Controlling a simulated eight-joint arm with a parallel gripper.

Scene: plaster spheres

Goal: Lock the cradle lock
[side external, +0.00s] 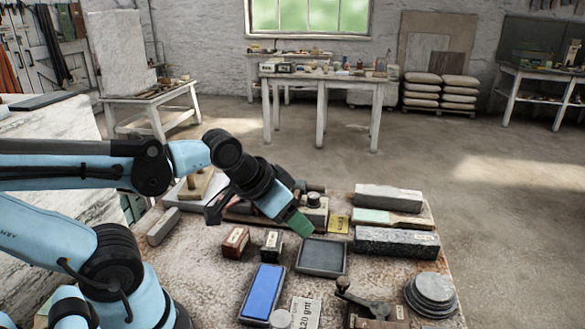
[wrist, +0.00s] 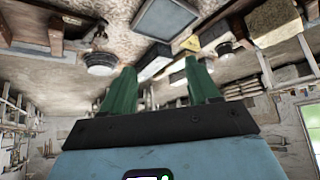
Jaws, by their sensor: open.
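I cannot tell for sure which thing is the cradle lock. A dark metal device with a lever and knob (side external: 347,288) stands at the front of the bench. A block with a round dark knob (side external: 314,200) stands behind my gripper. My gripper (side external: 300,224) is over the middle of the bench, tilted down to the right, just behind a dark square tray (side external: 321,257). In the wrist view, the two green fingers of my gripper (wrist: 158,74) are apart with nothing between them. The side view hides part of what lies behind the fingers.
A red box (side external: 235,241) and a small dark box (side external: 271,244) are left of the tray. A blue stone (side external: 262,290) lies in front. Stacked grey discs (side external: 431,293) and a long dark stone block (side external: 396,242) are at the right. Little bare bench remains between things.

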